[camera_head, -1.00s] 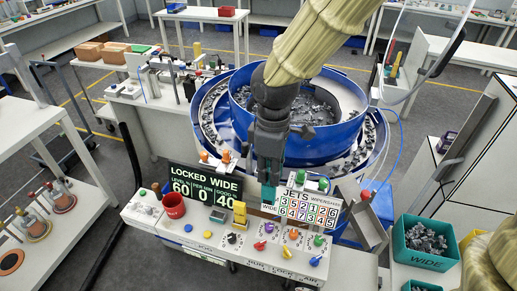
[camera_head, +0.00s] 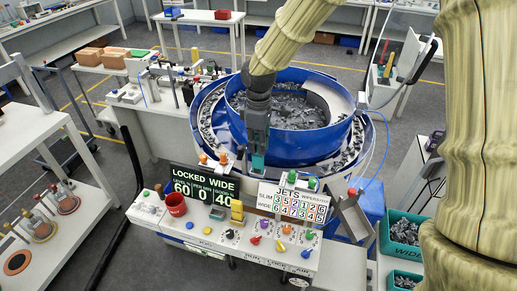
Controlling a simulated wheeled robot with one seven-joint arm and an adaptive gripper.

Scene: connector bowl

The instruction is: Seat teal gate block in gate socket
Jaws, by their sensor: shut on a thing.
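My gripper (camera_head: 258,150) hangs from the arm in front of the blue bowl feeder, pointing down. It is shut on the teal gate block (camera_head: 258,162), whose lower part shows below the fingers. The block is upright, just above and behind the gap between the LOCKED WIDE display and the JETS board. The gate socket cannot be made out; it may be hidden behind the block or the boards.
The blue bowl (camera_head: 290,110) full of grey connectors stands behind the gripper. The LOCKED WIDE display (camera_head: 203,187) and JETS board (camera_head: 292,202) stand in front. Teal bins (camera_head: 403,233) are at right.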

